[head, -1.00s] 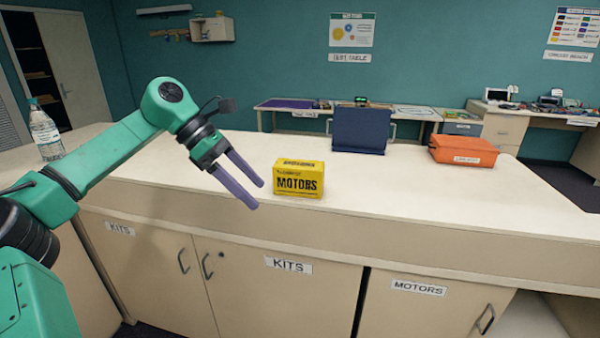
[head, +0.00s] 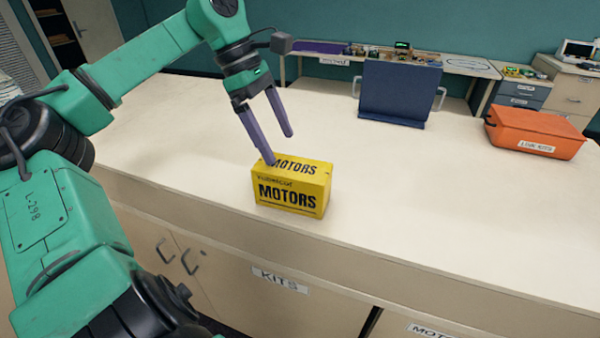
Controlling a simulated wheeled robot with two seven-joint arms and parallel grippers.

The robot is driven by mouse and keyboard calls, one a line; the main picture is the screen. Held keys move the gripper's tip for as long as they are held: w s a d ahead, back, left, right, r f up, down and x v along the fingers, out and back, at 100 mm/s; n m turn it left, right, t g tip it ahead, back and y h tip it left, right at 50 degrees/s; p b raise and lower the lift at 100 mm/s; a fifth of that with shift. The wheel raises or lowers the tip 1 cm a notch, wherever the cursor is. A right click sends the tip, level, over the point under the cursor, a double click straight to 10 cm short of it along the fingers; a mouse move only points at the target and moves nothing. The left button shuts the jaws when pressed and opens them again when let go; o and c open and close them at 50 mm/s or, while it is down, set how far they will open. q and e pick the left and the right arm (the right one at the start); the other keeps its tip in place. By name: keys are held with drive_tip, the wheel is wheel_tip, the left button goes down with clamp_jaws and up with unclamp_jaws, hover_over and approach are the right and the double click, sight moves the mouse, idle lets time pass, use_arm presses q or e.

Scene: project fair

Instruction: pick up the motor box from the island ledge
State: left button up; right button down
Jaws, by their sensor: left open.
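The yellow motor box (head: 287,197), printed MOTORS on its front and top, stands upright on the pale island ledge (head: 400,210) near its front edge. My left gripper (head: 281,150) is open, its two purple fingers pointing down at the box's upper left side. One fingertip overlaps the box's top left corner in the picture; I cannot tell whether it touches. The other fingertip is farther back, above the ledge behind the box. Nothing is between the fingers. My right gripper is not in view.
A dark blue case (head: 398,92) stands behind on the ledge. An orange bin (head: 535,131) sits at the right. The ledge around the motor box is clear. Cabinet doors with a KITS label (head: 279,280) are below the front edge.

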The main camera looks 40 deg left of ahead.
sight(279, 171)
use_arm(q)
drive_tip(key=d+f, duration=0.1)
drive_tip(key=f, duration=0.1)
drive_tip(key=s+d+f, duration=0.1)
drive_tip(key=f, duration=0.1)
drive_tip(key=s+d+f, duration=0.1)
drive_tip(key=f, duration=0.1)
drive_tip(key=w+f, duration=0.1)
drive_tip(key=w+d+f+p, duration=0.1)
drive_tip(key=f, duration=0.1)
drive_tip(key=w+f+p, duration=0.1)
drive_tip(key=shift+w+d+f, duration=0.3)
drive_tip(key=shift+d+f, duration=0.1)
drive_tip(key=shift+f, duration=0.1)
drive_tip(key=shift+s+r, duration=0.2)
drive_tip(key=shift+s, duration=0.3)
drive_tip(key=shift+c, duration=0.3)
drive_tip(key=c, duration=1)
drive_tip(key=shift+w, duration=0.15)
clamp_jaws()
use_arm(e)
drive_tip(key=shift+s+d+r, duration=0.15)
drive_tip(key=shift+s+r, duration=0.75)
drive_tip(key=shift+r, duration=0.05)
